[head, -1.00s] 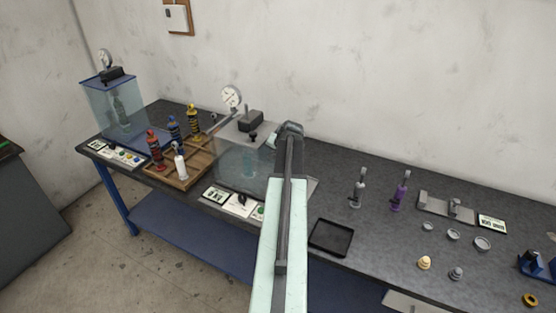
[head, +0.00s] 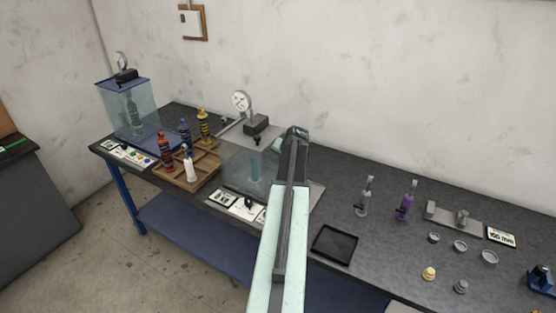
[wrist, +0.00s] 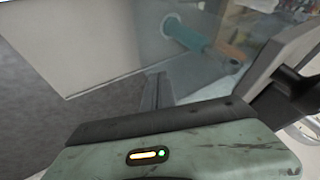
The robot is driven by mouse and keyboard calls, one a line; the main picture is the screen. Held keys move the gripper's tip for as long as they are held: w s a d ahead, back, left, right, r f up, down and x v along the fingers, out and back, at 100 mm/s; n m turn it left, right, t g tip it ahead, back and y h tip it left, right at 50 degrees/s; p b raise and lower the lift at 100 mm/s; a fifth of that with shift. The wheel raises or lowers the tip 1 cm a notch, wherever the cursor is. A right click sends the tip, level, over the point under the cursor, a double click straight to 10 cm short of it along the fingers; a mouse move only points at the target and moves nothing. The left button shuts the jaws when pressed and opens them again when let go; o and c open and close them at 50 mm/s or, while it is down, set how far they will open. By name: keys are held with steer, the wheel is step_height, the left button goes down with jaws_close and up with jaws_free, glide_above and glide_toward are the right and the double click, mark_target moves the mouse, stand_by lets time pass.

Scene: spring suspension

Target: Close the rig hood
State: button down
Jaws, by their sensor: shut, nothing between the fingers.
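The middle rig has a clear hood (head: 240,166) with a teal cylinder (head: 255,166) visible through it. A dial gauge (head: 241,101) and a dark block (head: 256,124) stand at its top. My arm crosses in front of the rig's right side and hides part of it, so I cannot tell how far the hood stands open. My gripper (wrist: 156,91) is shut and empty. In the wrist view it is close to the clear panel (wrist: 120,45), with the teal cylinder (wrist: 188,32) beyond. I cannot tell whether it touches the panel.
A second clear-hooded rig (head: 124,106) stands at the bench's left end. A wooden tray (head: 187,173) holds several shock absorbers. A black tray (head: 334,243), a grey shock (head: 365,197) and a purple shock (head: 405,201) stand to the right. Small loose parts lie farther right.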

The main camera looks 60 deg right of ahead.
steer(key=s+f+p+v, duration=0.1)
steer(key=s+p+v, duration=0.1)
steer(key=p+v, duration=0.8)
steer(key=w+a+f+n+g+y+b, duration=0.15)
steer(key=w+a+f+n+b, duration=0.25)
steer(key=w+a, duration=1.05)
steer(key=w+a+f+n+y+b, duration=0.35)
steer(key=w+a, duration=0.75)
steer(key=a, duration=0.7)
steer(key=a+f+n+g+b, duration=0.1)
steer(key=a+f+n, duration=0.1)
steer(key=a, duration=1)
steer(key=a+f+n+g+b, duration=0.1)
steer(key=a+n, duration=0.3)
steer(key=a, duration=0.8)
steer(key=a+f+n+g+b, duration=0.2)
steer(key=a+f+n+b, duration=0.1)
steer(key=a, duration=1)
steer(key=shift+w+f+n, duration=0.35)
steer(key=shift+w+n, duration=0.1)
